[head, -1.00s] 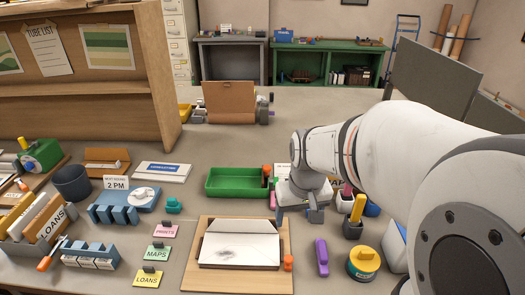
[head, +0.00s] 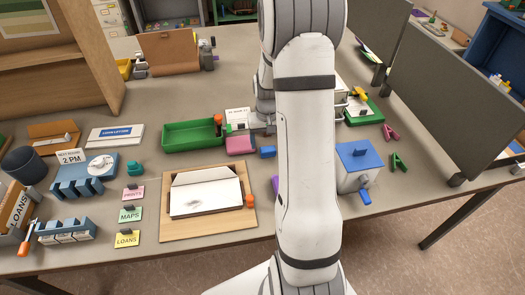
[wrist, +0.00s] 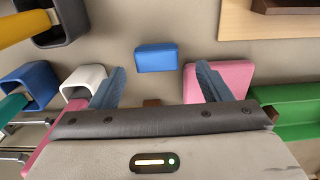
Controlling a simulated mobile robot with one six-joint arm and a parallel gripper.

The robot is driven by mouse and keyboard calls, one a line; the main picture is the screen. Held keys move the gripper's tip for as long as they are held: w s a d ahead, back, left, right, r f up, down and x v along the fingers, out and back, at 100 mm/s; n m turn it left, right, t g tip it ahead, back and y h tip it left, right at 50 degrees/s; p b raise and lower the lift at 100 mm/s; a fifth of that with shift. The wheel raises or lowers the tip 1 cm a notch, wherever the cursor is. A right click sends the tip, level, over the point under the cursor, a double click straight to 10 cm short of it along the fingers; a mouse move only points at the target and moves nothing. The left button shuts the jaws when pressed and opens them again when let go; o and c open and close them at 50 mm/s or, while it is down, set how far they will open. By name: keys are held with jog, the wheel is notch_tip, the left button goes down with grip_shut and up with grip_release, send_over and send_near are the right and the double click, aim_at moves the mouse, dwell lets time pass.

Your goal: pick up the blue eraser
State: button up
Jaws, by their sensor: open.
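The blue eraser (head: 267,152) is a small block lying flat on the table, right of a pink block (head: 240,145) in the head view. In the wrist view the eraser (wrist: 155,58) lies in full sight just beyond the fingertips and roughly centred between them. My gripper (wrist: 158,78) is open and empty, its two blue-grey fingers wide apart. The pink block (wrist: 228,76) is partly behind the right finger. In the head view my arm hides much of the gripper.
A green tray (head: 190,136) and a wooden board with paper (head: 208,229) lie to the left. In the wrist view, a white cup (wrist: 84,80), a blue cup (wrist: 32,82) and a dark holder (wrist: 52,28) stand left. Bare table surrounds the eraser.

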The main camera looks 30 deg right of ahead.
aim_at(267, 148)
jog(key=shift+d+f+p, duration=0.15)
jog(key=shift+f+p, duration=0.35)
jog(key=shift+f, duration=1.6)
jog(key=shift+c, duration=0.5)
jog(key=c, duration=1)
jog(key=shift+o, duration=0.2)
notch_tip(267, 148, up, 10)
jog(key=shift+b, duration=0.9)
